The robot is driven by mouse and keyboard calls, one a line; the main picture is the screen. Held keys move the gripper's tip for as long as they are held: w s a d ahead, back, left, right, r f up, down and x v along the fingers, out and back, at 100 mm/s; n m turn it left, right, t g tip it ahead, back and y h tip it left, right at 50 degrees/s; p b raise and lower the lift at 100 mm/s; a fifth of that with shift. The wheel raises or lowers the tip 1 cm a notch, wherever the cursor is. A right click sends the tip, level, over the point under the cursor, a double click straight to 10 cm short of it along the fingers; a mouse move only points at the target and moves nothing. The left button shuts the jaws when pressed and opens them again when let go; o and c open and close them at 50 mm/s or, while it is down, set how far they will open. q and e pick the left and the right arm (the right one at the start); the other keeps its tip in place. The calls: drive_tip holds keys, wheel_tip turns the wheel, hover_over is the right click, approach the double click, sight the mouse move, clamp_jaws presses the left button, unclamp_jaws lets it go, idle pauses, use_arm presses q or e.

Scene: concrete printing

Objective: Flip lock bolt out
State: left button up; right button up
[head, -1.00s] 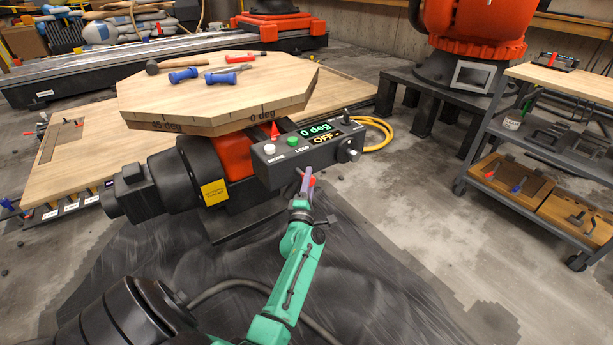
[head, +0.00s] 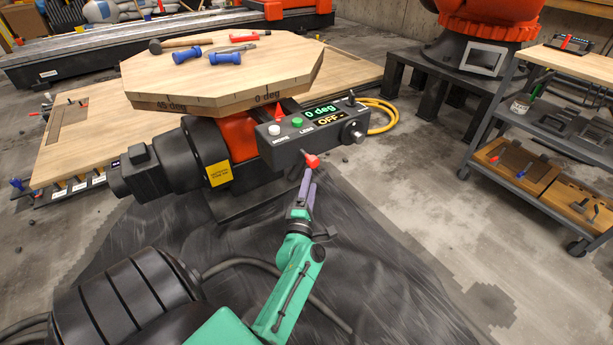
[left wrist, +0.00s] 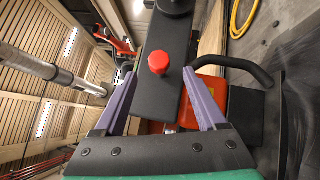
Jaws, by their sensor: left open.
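A round red knob (head: 312,161) sticks out at the lower front edge of the dark control box (head: 283,148), which I take to be the lock bolt. Its shaft is hidden. My left gripper (head: 308,178), with purple fingers, is just below the knob in the head view. In the left wrist view the red knob (left wrist: 158,62) lies in the gap between the two spread fingertips of the gripper (left wrist: 160,78). The fingers stand apart from it on both sides, and nothing is held. The dark plate of the box (left wrist: 157,98) shows behind it. My right gripper is out of view.
The box display reads 0 deg and OFF. An octagonal wooden tabletop (head: 220,75) with a hammer (head: 180,43) and blue-handled tools is above the box. A yellow cable (head: 383,118) lies right of it. A tool cart (head: 540,130) stands at right.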

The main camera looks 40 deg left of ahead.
use_arm(q)
drive_tip(key=v, duration=0.6)
drive_tip(key=shift+s, duration=0.15)
drive_tip(key=shift+d+f, duration=0.1)
